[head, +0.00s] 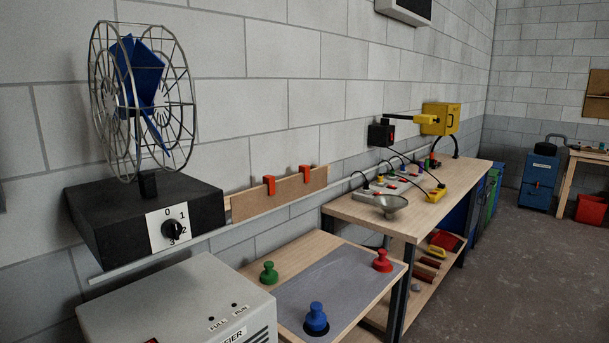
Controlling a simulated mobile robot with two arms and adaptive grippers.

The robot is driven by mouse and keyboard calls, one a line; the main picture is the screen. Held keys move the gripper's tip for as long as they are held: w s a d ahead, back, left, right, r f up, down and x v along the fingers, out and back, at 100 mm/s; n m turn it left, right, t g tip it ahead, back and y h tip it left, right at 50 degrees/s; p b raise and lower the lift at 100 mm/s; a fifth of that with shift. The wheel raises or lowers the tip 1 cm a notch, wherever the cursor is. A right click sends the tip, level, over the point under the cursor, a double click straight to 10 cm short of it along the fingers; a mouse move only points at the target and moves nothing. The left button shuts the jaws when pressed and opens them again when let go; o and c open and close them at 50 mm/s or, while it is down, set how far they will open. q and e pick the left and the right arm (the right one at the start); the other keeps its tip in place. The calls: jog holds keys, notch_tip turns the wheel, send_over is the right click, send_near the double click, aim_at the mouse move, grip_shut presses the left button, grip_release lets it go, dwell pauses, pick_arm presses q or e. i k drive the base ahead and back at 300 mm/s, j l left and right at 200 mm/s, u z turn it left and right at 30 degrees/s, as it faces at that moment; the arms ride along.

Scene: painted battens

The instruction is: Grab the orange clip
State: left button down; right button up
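Two orange-red clips sit on the top edge of a thin brown board (284,197) that stands against the wall. The nearer orange clip (269,185) is left of the board's middle, and the other orange clip (306,173) is closer to its right end. The board rests along a pale rail behind the low wooden table. Neither of my grippers shows in the head view, so I cannot see whether they are open or shut.
A caged blue fan on a black box (112,223) stands at the left. A grey machine (190,297) is in front. Green (269,272), blue (316,318) and red (382,261) knobbed pieces stand on the low table (262,255).

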aim_at(303, 169)
jog(key=i+l, duration=0.65)
jog(key=l, duration=0.15)
